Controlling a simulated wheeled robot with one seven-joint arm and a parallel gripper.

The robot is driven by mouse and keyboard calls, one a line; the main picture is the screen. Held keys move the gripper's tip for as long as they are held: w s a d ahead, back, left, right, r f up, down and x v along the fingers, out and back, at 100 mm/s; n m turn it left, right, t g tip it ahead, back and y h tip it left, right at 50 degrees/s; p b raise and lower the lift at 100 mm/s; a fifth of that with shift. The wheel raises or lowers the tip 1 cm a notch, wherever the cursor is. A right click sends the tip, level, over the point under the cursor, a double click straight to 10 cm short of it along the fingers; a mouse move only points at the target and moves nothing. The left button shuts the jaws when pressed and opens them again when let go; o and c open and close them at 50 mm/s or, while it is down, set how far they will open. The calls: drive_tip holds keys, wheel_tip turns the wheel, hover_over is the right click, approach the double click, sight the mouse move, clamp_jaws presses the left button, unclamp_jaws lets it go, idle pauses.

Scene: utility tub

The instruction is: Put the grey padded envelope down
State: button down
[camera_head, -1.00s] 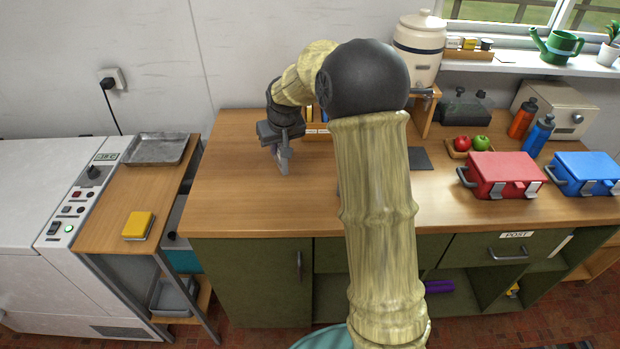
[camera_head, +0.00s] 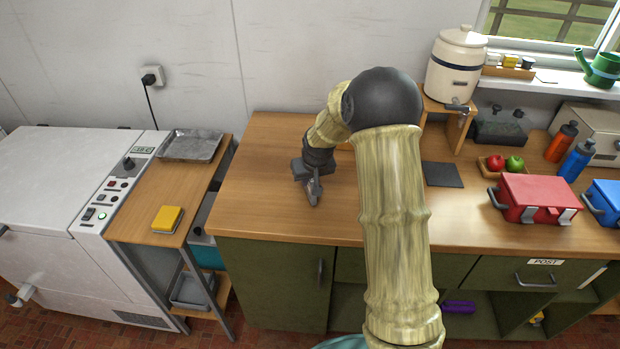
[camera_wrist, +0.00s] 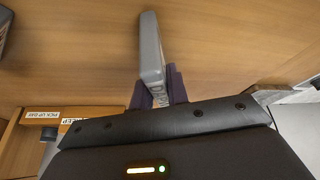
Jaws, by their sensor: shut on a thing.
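The grey padded envelope (camera_wrist: 151,48) is a slim grey slab seen edge-on in the wrist view, between the dark fingers of my gripper (camera_wrist: 158,92). My gripper (camera_head: 312,184) is shut on it. In the head view my gripper points down over the left part of the wooden counter (camera_head: 262,180), and only a small grey piece of the envelope shows. I cannot tell whether the envelope touches the counter.
Bare counter lies left of my gripper. A wooden rack with labels (camera_wrist: 55,115) shows in the wrist view. A dark mat (camera_head: 442,175), red box (camera_head: 535,197) and fruit tray (camera_head: 490,172) stand to the right. A side table holds a yellow block (camera_head: 167,218).

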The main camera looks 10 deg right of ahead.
drive_tip(key=shift+f, duration=0.2)
drive_tip(key=c, duration=1.4)
unclamp_jaws()
drive_tip(key=shift+o, duration=0.2)
drive_tip(key=b+v, duration=0.1)
drive_tip(key=v, duration=1.1)
drive_tip(key=shift+s+r, duration=0.1)
drive_tip(key=shift+r, duration=0.05)
